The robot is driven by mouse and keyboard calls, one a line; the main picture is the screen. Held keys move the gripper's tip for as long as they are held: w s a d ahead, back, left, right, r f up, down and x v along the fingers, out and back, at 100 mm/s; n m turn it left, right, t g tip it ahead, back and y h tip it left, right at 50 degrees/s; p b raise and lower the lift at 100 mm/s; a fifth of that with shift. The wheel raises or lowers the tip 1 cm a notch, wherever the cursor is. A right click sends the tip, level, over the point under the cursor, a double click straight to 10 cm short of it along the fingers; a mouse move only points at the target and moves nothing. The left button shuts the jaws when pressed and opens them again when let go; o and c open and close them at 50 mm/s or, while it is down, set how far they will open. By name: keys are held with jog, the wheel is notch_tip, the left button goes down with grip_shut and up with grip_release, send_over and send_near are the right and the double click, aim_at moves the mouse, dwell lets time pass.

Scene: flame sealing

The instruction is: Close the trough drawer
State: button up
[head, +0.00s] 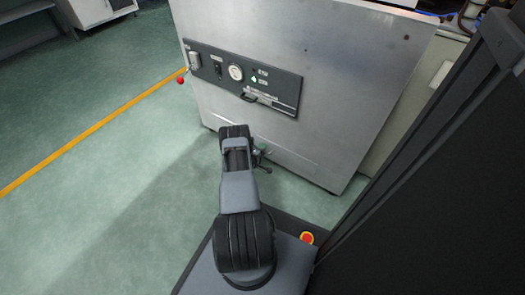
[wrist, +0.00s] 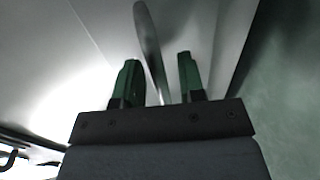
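The metal cabinet (head: 340,80) stands ahead of me, with a dark control panel (head: 205,65) across its front. I cannot make out which part is the trough drawer or how far it stands out. My gripper (head: 262,156) is low by the cabinet's lower front, partly hidden by my arm in the head view. In the wrist view, the green fingers of my gripper (wrist: 155,80) are apart. A slim grey bar (wrist: 149,40) shows between and beyond them; I cannot tell whether it touches a finger. It may be a handle.
A dark handle (head: 249,98) sits at the control panel's lower edge. A red knob (head: 180,81) juts out at its left. Green floor with a yellow line (head: 90,133) is clear to the left. A dark column (head: 440,180) blocks the right.

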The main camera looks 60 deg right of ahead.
jog(key=p+v, duration=0.5)
jog(key=v, duration=0.8)
jog(key=shift+a+p, duration=0.35)
jog(key=shift+a, duration=0.05)
